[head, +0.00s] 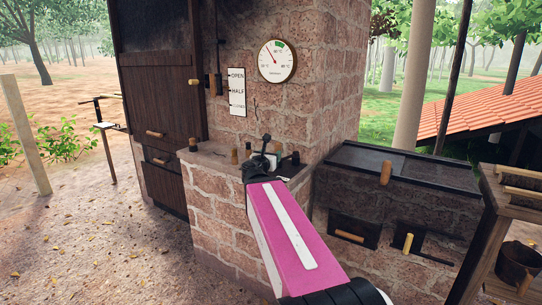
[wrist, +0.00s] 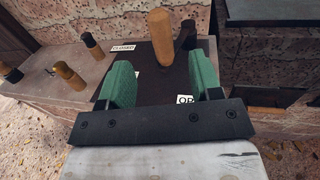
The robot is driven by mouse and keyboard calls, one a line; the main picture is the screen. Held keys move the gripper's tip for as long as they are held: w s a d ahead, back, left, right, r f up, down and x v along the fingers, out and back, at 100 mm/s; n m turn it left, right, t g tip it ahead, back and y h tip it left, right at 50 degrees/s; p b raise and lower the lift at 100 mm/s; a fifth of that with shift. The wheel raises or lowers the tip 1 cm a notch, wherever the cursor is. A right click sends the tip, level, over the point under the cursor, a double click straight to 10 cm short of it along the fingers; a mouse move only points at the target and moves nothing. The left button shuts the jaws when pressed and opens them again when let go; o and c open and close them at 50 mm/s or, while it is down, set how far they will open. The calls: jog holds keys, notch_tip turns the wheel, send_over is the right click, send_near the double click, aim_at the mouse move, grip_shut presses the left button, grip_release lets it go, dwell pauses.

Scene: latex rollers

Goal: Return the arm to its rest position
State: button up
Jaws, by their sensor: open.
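My arm, magenta with a white stripe, reaches forward over the brick ledge in the head view. My gripper (head: 265,158) is at its far end, above the ledge beside the brick wall. In the wrist view my gripper (wrist: 161,82) has its two green finger pads wide apart, with nothing held between them. A wooden-handled lever (wrist: 161,40) stands on a dark plate (wrist: 150,88) just beyond the fingertips and appears apart from them. The plate carries labels, one reading CLOSED and one partly hidden that starts with OP.
Several wooden-topped pegs (wrist: 92,46) stand on the ledge left of the gripper. A brick wall with a dial gauge (head: 277,60) and an OPEN/HALF sign (head: 237,92) rises behind. A dark-lidded brick stove (head: 400,170) is at right, with a pot (head: 517,265) near the edge.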

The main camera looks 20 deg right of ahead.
jog(key=s+a+f+m+g+y, duration=0.15)
jog(key=f+m+g, duration=0.25)
jog(key=f+m, duration=0.45)
jog(key=s+a+f+m+g+y, duration=0.1)
jog(key=s+f+m+g+y, duration=0.15)
jog(key=f+m, duration=0.6)
jog(key=s+a+f+m+g+y, duration=0.3)
jog(key=s+a+f+m, duration=0.2)
jog(key=f, duration=0.4)
jog(key=s+a+f+m+g+y, duration=0.4)
jog(key=s+a+f+m, duration=0.1)
jog(key=f, duration=0.4)
jog(key=shift+a+m+y, duration=0.3)
jog(key=shift+a+m, duration=0.2)
jog(key=shift+a, duration=0.6)
jog(key=shift+c, duration=0.3)
